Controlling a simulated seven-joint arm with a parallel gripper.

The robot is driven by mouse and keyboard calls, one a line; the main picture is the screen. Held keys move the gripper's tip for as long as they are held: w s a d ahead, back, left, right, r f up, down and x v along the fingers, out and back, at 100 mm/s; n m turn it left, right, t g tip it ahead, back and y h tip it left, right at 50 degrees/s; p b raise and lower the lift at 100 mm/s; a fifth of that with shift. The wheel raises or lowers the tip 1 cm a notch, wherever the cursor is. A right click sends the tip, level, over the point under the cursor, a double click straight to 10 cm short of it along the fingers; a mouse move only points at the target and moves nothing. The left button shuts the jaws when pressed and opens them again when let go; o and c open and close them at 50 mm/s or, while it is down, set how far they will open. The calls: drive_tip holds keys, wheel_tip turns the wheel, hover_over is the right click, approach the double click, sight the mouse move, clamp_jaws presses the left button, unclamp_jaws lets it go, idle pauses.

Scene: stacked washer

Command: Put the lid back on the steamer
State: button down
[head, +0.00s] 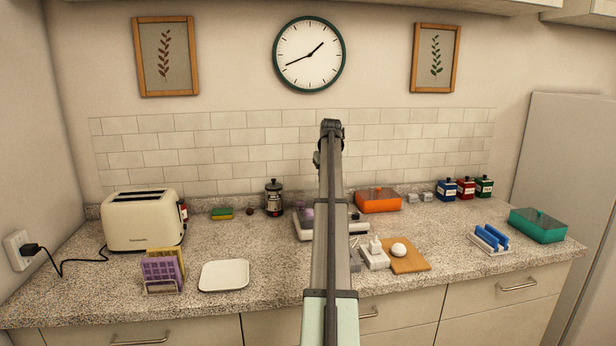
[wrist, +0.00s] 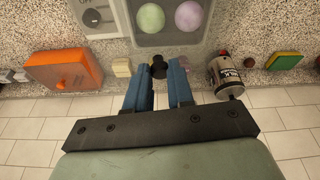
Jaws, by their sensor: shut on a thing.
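The steamer (head: 301,232) is a grey appliance on the counter, largely hidden behind my arm in the head view. In the wrist view the steamer (wrist: 170,40) has a dark, round-cornered basin holding a green ball (wrist: 150,17) and a purple ball (wrist: 195,12). My gripper (wrist: 161,72) shows its blue fingers shut on a small black knob (wrist: 159,66), just beyond the basin's edge in the picture. I take the knob to be the lid's; the lid plate itself cannot be made out. The head view does not show my fingertips.
A canister (wrist: 229,76) stands close right of my fingers in the wrist view. An orange box (head: 378,201) stands right of the steamer. A cutting board (head: 412,262) with a white ball lies in front. A toaster (head: 143,220) and white tray (head: 224,276) are left. The tiled wall (head: 240,140) bounds the back.

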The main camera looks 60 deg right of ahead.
drive_tip(key=shift+s+d+f, duration=0.15)
drive_tip(key=shift+s+d, duration=0.3)
drive_tip(key=shift+w+f, duration=0.1)
drive_tip(key=shift+w, duration=0.05)
drive_tip(key=shift+w+a+r+n+t+y, duration=0.15)
drive_tip(key=shift+w+a+n+t+y, duration=0.2)
drive_tip(key=shift+w, duration=0.25)
drive_tip(key=shift+w+a+r+n+t+y, duration=0.1)
drive_tip(key=shift+w+a+n+t+y, duration=0.2)
drive_tip(key=shift+w, duration=0.25)
drive_tip(key=shift+n, duration=0.25)
drive_tip(key=shift+w+f+y, duration=0.1)
drive_tip(key=shift+f+y, duration=0.05)
drive_tip(key=shift+y, duration=0.1)
drive_tip(key=shift+f, duration=3.1)
drive_tip(key=shift+f, duration=0.15)
